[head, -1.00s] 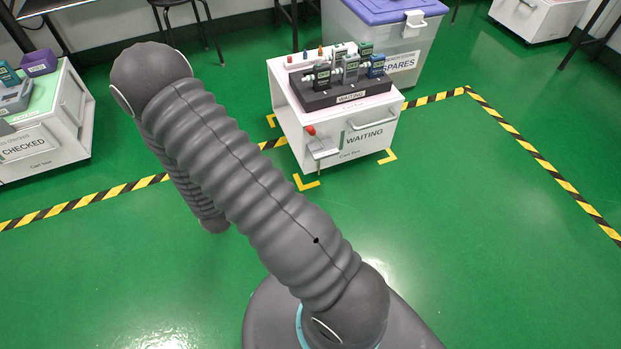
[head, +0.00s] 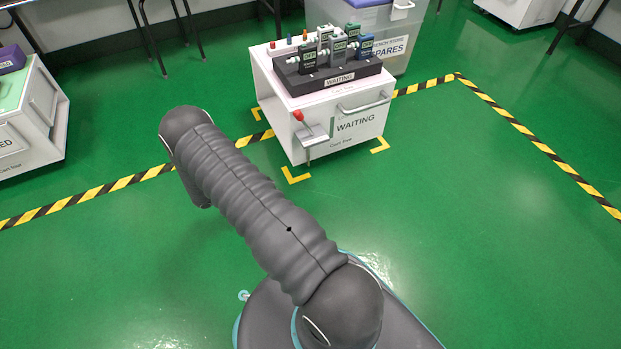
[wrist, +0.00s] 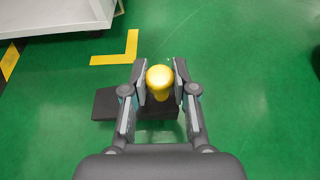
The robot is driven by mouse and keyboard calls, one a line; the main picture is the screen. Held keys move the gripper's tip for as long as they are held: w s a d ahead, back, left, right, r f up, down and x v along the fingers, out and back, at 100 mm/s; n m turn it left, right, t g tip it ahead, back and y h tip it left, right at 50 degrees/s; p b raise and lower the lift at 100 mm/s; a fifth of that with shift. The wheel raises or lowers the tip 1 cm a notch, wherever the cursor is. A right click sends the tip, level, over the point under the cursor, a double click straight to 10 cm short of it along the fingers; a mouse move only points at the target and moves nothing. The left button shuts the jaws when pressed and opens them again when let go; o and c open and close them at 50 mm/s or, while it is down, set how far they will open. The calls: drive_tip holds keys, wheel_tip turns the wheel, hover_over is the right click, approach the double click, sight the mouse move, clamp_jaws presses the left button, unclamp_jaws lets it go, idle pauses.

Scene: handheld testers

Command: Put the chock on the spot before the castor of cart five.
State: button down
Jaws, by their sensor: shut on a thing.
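My gripper (wrist: 160,75) is shut on the yellow knob (wrist: 159,80) of the chock. The chock's flat dark body (wrist: 105,104) shows below the knob, partly hidden by my fingers; I cannot tell whether it touches the floor. The white cart marked WAITING (head: 377,122) stands ahead; its small lower label is hard to read. Its lower edge (wrist: 60,20) shows at upper left in the wrist view. I cannot make out its castor clearly. A yellow corner mark (wrist: 122,52) lies on the floor between cart and chock. My gripper is hidden in the head view.
The cart carries a dark rack (head: 335,80) of handheld testers, and a red-knobbed lever (head: 298,116) is on its front. Black-and-yellow tape (head: 113,187) crosses the floor. Another white cart (head: 50,110) stands at left, a lidded bin (head: 400,55) behind. The green floor in front is clear.

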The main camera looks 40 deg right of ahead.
drive_tip(key=s+d, duration=0.1)
drive_tip(key=d, duration=0.3)
drive_tip(key=s+d, duration=0.1)
drive_tip(key=d, duration=0.4)
drive_tip(key=s+d, duration=0.1)
drive_tip(key=d, duration=0.3)
drive_tip(key=shift+s+d, duration=0.15)
drive_tip(key=shift+d, duration=0.05)
drive_tip(key=d, duration=0.1)
drive_tip(key=s+d, duration=0.1)
drive_tip(key=d, duration=0.1)
drive_tip(key=shift+d+b, duration=0.25)
drive_tip(key=shift+b, duration=0.15)
drive_tip(key=shift+a+f, duration=0.1)
drive_tip(key=shift+f, duration=0.55)
drive_tip(key=shift+w, duration=0.15)
drive_tip(key=shift+f, duration=0.1)
drive_tip(key=c, duration=0.9)
unclamp_jaws()
